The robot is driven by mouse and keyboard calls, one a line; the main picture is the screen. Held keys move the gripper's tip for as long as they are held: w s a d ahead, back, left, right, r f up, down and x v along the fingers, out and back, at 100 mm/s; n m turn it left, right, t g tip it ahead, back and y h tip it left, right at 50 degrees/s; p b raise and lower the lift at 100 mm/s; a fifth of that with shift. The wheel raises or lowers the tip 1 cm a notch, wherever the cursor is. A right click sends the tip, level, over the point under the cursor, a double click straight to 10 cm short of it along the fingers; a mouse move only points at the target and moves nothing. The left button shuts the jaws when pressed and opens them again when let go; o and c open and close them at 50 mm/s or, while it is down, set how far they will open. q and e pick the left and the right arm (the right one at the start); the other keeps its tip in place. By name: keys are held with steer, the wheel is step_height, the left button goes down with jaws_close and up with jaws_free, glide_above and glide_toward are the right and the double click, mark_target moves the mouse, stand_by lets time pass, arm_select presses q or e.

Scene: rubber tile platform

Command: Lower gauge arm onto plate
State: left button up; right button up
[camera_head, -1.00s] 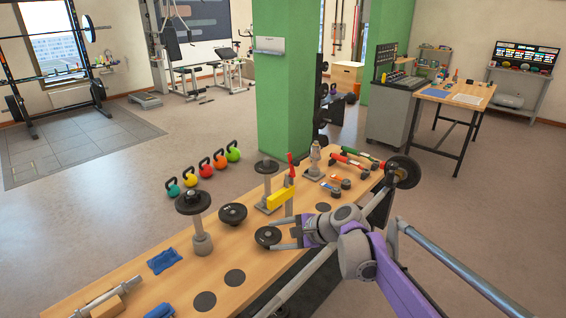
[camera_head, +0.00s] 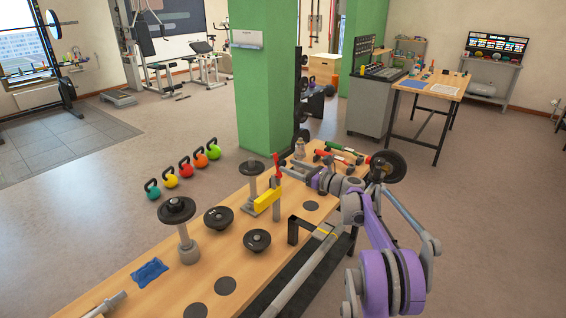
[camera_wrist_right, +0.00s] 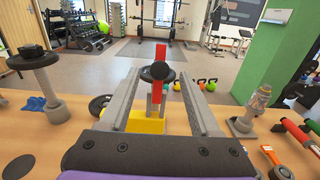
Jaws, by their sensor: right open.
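The gauge has a yellow block (camera_head: 267,200) and a red arm (camera_head: 277,172) that stands upright on it. Both also show in the right wrist view, where the red arm (camera_wrist_right: 160,52) and yellow block (camera_wrist_right: 146,126) appear between and beyond the fingers. A black plate (camera_head: 257,240) lies flat on the bench in front of the gauge. Another black disc (camera_head: 253,167) tops a post behind it. My right gripper (camera_head: 294,168) is open, just right of the red arm; whether it touches is unclear. It shows empty in the wrist view (camera_wrist_right: 165,82).
A black disc on a thick grey post (camera_head: 177,209) and a low black weight (camera_head: 218,217) stand left of the gauge. A blue cloth (camera_head: 149,271) lies further left. Red-handled tools (camera_head: 333,156) and a black wheel (camera_head: 388,166) are at the bench's far right end.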

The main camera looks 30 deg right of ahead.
mark_target(285, 164)
steer(key=shift+x, duration=2)
jaws_close()
